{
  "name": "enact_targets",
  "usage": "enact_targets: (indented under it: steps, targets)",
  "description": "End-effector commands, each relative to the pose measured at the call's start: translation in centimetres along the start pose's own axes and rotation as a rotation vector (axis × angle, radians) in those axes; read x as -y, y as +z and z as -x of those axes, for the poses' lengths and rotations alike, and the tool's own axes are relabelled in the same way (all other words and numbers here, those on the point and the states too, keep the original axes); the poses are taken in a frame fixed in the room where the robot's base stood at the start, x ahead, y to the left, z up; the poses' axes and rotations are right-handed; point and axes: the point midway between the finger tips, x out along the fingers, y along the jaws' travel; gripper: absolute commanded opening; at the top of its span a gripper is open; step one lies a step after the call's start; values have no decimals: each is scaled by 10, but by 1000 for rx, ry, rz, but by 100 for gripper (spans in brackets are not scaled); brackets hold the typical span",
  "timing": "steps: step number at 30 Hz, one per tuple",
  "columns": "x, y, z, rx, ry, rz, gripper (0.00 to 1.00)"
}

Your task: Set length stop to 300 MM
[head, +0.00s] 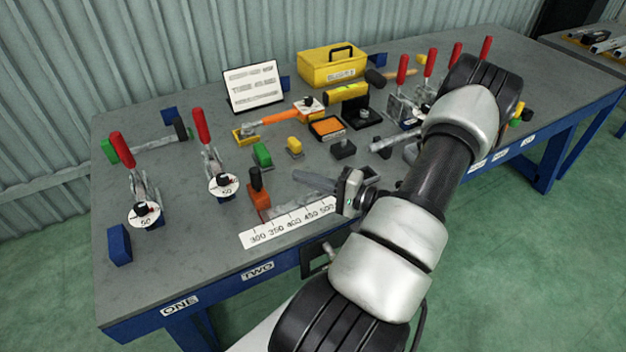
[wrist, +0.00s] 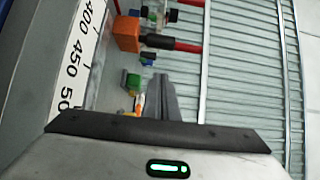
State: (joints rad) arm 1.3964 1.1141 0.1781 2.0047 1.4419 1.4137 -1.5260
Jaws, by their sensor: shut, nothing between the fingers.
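The length stop looks to be an orange block (head: 262,200) with an upright black handle. It stands behind the low end of a white scale (head: 245,240) marked 300 to 500; its exact reading cannot be told. In the wrist view the orange block (wrist: 127,35) and its black handle (wrist: 158,41) lie ahead of my fingers, beside the scale (wrist: 88,35). My gripper (head: 298,178) is shut and empty, above the bench to the right of the block. Its closed fingers also show in the wrist view (wrist: 160,82), apart from the block.
Two red-handled clamps (head: 204,130) (head: 122,150) with round dials stand to the left. Green (head: 262,155) and yellow (head: 295,146) blocks stand behind the stop. A yellow toolbox (head: 333,68), a sign (head: 254,86) and more red-handled clamps (head: 403,70) are farther back.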

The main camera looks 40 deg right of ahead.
Motion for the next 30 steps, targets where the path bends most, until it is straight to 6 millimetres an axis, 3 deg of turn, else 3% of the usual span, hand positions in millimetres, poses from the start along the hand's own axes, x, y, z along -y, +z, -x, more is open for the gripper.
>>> enact_targets:
  steps: [5, 10, 30]
  targets:
    - [0, 1, -39, 4, -1, -2, 0]
    - [1, 18, -57, 1, 0, -4, 0]
    - [0, 36, -73, 2, -2, -3, 0]
